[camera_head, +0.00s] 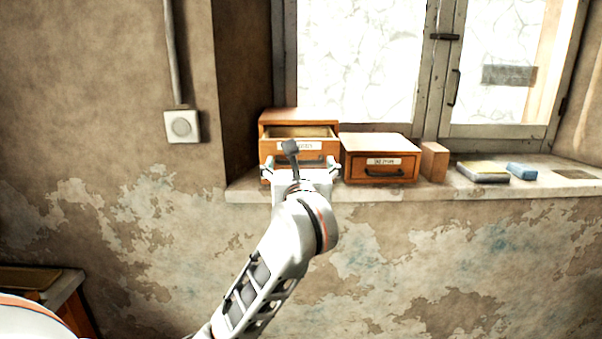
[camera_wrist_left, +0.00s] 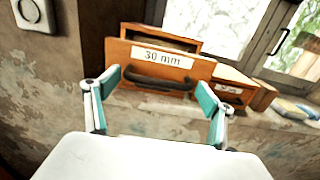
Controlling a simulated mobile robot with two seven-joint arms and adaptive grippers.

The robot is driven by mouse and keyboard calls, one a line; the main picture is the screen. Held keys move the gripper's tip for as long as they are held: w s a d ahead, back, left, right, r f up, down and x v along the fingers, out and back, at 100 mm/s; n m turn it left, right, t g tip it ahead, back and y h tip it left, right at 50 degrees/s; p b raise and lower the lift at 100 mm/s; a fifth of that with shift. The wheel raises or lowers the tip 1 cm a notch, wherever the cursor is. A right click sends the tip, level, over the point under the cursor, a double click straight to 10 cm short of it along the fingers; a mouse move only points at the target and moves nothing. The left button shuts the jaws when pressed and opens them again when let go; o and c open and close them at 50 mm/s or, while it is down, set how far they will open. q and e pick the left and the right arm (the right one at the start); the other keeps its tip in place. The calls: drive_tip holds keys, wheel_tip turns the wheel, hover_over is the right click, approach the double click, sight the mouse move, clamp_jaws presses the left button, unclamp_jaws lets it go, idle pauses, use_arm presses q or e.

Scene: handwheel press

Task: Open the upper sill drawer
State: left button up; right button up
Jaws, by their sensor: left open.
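The upper sill drawer (camera_head: 295,146) is the labelled front of the taller wooden cabinet (camera_head: 298,116) at the left end of the sill. It stands partly pulled out, with its hollow inside showing above the front. In the left wrist view the drawer front (camera_wrist_left: 199,70) carries a "30 mm" label and a dark bar handle (camera_wrist_left: 158,85). My left gripper (camera_head: 302,168) is open in front of the drawer. Its teal-padded fingers (camera_wrist_left: 160,94) stand at either side of the handle, not closed on it. Whether they touch the front I cannot tell. My right gripper is out of view.
A lower wooden box (camera_head: 379,144) with its own labelled drawer stands close on the right. Beside it are a wooden block (camera_head: 434,161), a book-like object (camera_head: 482,172) and a blue block (camera_head: 521,171). The window is behind. A wall switch (camera_head: 182,127) is at left.

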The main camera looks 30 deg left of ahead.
use_arm(q)
drive_tip(key=v, duration=1.1)
drive_tip(key=shift+d, duration=0.15)
